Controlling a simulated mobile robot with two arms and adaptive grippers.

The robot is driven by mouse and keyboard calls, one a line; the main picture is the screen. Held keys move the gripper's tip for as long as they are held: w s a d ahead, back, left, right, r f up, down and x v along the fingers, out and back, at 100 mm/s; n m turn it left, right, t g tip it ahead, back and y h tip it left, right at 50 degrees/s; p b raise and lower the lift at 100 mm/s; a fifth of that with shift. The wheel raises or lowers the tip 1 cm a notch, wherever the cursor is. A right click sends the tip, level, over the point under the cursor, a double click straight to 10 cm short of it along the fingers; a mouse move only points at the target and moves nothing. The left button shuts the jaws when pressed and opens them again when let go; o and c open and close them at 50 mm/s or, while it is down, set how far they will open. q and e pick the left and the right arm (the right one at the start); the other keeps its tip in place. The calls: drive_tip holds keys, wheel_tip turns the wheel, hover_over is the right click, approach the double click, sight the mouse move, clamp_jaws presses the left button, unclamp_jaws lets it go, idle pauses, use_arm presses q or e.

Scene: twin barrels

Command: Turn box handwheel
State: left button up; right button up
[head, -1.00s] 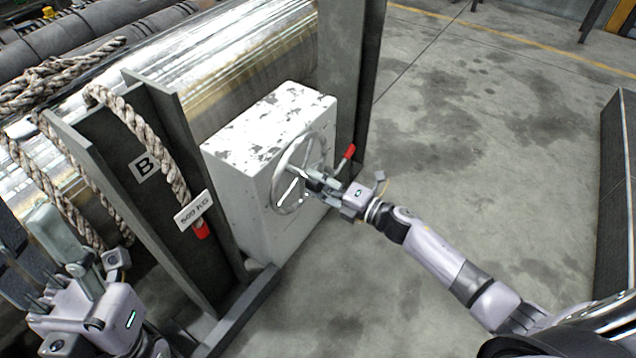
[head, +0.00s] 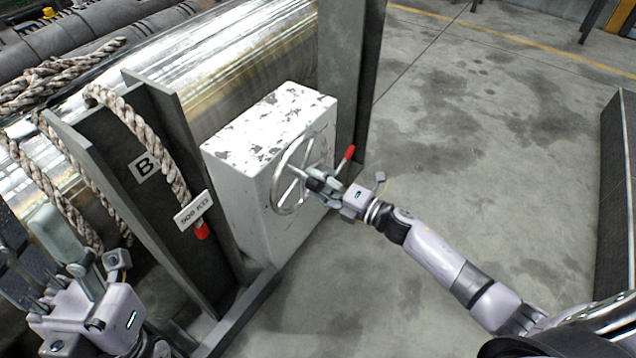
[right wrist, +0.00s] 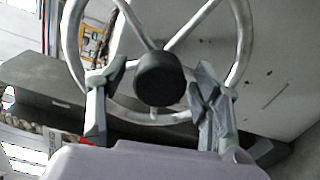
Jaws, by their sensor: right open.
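The box handwheel (head: 283,178) is a round metal wheel with spokes on the front of a white, paint-chipped box (head: 243,190). In the right wrist view the wheel's rim (right wrist: 243,40) and its dark round hub (right wrist: 160,79) show close up. My right gripper (head: 316,180) is at the wheel, with its fingers open. In the right wrist view its fingers (right wrist: 158,80) stand on either side of the hub, near the lower rim; contact is unclear. My left gripper (head: 55,262) is at the lower left, away from the wheel; its finger gap is unclear.
A red-tipped handle (head: 347,153) sticks out just right of the wheel. A dark steel stand (head: 165,200) marked B, with rope (head: 145,140) and a weight tag (head: 193,209), stands left of the box. A shiny barrel (head: 240,50) lies behind.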

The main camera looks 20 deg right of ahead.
drive_tip(key=shift+d, duration=0.1)
drive_tip(key=v, duration=1.2)
